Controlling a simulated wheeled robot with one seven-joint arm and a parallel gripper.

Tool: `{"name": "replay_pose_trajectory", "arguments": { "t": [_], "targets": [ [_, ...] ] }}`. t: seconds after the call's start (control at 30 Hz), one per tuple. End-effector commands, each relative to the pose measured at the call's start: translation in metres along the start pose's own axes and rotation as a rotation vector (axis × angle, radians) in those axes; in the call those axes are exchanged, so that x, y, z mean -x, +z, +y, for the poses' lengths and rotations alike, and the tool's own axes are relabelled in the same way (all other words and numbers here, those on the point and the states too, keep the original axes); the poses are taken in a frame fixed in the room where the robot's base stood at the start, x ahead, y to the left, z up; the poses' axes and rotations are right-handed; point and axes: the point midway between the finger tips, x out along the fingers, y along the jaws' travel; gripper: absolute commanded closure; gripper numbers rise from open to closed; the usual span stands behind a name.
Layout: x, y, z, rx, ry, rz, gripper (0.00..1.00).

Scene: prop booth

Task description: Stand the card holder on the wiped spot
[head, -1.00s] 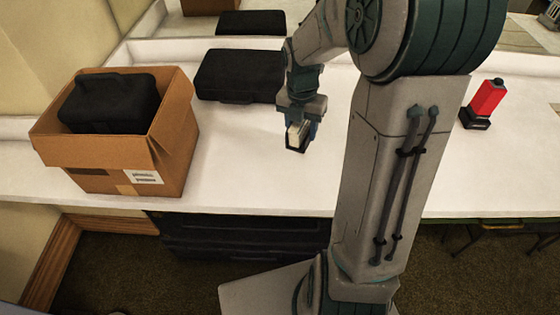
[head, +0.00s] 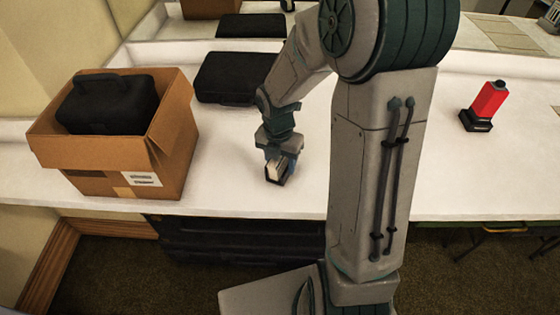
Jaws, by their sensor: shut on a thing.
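The card holder (head: 275,176) is a small dark holder with pale cards in it. My gripper (head: 279,165) is shut on it, left of the arm's column and over the front part of the white counter (head: 230,160). The holder looks slightly tilted in the picture. I cannot tell whether its base touches the counter. The gripper covers part of the holder. No wiped spot can be told apart on the white surface.
An open cardboard box (head: 115,183) with a black case (head: 107,103) in it stands at the left. Another black case (head: 240,78) lies at the back. A red device with a black base (head: 487,101) stands at the right. The counter between box and gripper is clear.

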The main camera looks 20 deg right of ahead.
Motion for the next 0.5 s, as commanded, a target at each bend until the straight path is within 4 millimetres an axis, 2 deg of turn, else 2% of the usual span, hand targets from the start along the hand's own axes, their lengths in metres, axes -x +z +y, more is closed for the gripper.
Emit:
{"name": "replay_pose_trajectory", "arguments": {
  "t": [0.1,0.13,0.2,0.5],
  "targets": [
    [-0.0031,0.0001,0.0002,0.000,0.000,0.000,0.88],
    [-0.0022,0.0001,0.0001,0.000,0.000,0.000,0.45],
    [-0.0020,0.0001,0.0001,0.000,0.000,0.000,0.31],
    [0.0005,0.0003,0.0000,0.000,0.000,-0.001,0.31]
  ]
}}
